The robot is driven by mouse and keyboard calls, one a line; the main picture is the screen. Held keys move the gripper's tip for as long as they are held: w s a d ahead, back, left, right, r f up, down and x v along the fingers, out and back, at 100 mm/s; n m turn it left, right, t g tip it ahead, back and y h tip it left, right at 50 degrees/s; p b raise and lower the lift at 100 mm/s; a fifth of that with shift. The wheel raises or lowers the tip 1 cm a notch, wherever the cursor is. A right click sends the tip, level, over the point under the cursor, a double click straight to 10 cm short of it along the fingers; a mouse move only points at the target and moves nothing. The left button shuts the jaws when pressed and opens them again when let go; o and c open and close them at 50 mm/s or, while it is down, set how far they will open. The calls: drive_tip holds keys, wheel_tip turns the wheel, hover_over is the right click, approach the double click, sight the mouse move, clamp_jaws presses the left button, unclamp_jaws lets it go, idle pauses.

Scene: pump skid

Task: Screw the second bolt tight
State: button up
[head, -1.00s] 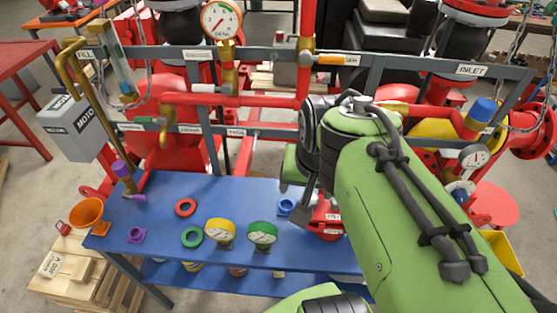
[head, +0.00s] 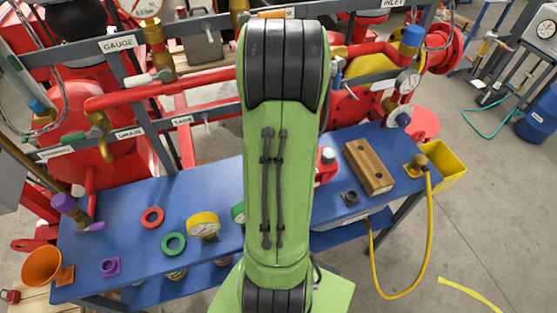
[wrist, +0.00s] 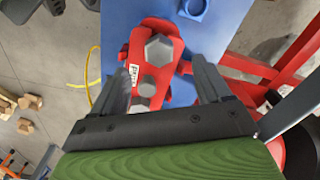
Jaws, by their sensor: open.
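In the wrist view, a red fixture (wrist: 178,92) with a white label lies on the blue bench. Several grey hex bolt heads show on it: a large one (wrist: 159,50) toward the top and smaller ones (wrist: 147,88) below. I cannot tell which is the second bolt. My gripper (wrist: 163,80) is open and empty, its two dark fingers on either side of the fixture as seen from the wrist. Whether they touch it I cannot tell. In the head view my green arm hides most of the fixture (head: 326,165), and the gripper is out of sight.
Red pipes and a grey labelled frame stand behind. A yellow hose (head: 384,293) hangs at the right.

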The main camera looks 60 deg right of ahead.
wheel_tip(320, 180, down, 8)
drive_tip(key=shift+s+r+b, duration=0.1)
drive_tip(key=shift+b, duration=0.35)
drive_tip(key=c, duration=1.1)
drive_tip(key=m, duration=0.4)
drive_tip(key=shift+d, duration=0.1)
drive_tip(key=shift+c, duration=0.2)
drive_tip(key=m, duration=0.4)
drive_tip(key=shift+b, duration=0.4)
drive_tip(key=m, duration=0.7)
